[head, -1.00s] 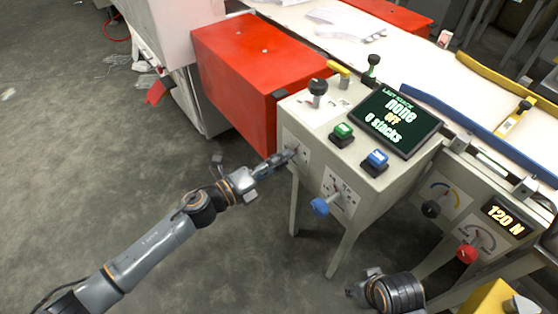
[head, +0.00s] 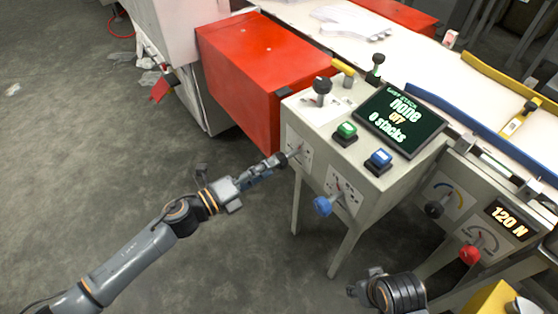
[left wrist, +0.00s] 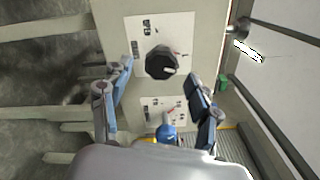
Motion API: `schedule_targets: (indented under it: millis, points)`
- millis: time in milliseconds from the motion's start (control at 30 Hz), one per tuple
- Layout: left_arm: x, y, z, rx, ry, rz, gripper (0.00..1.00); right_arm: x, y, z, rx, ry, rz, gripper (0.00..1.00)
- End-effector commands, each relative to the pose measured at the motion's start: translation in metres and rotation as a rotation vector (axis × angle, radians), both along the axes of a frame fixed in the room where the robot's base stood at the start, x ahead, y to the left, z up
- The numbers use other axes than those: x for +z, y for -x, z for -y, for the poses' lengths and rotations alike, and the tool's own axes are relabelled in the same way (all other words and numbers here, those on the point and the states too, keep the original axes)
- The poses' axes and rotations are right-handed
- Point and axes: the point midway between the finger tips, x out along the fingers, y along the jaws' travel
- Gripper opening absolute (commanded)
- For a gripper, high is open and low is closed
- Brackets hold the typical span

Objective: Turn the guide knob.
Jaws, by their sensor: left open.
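A round black knob (left wrist: 161,62) sits on a white printed plate on the narrow side of the grey console (head: 350,203). A blue knob (head: 323,206) sits on another console face; it also shows low in the left wrist view (left wrist: 168,133). I cannot read which label marks the guide knob. My left gripper (head: 277,162) points at the black knob. In the left wrist view its open fingers (left wrist: 158,92) stand left and right in the picture, with the black knob farther out between them, apparently untouched. My right gripper shows at most in part (head: 364,284), by the bottom edge.
The console top has a green button (head: 346,130), a blue button (head: 380,158), a black-topped lever (head: 322,86) and a screen (head: 403,120). A red box (head: 262,70) stands behind. More knobs sit at right, one red (head: 469,255). Grey floor at left is open.

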Motion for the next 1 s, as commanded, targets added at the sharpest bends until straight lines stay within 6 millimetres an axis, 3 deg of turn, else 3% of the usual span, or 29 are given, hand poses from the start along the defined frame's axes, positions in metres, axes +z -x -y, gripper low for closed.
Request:
schedule_targets:
  millis: [200,400,1000]
  points:
    - [-0.001,0.027,-0.037,0.001,-0.002,-0.002,0.62,0.0,0.0,0.0,-0.001,0.0,0.0,0.4]
    - [-0.001,0.039,-0.054,0.0,0.0,-0.001,0.62,0.0,0.0,0.0,-0.001,0.0,0.0,0.4]
    - [0.0,0.041,-0.056,0.001,0.001,-0.001,0.62,0.0,0.0,0.0,-0.001,0.0,-0.001,0.4]
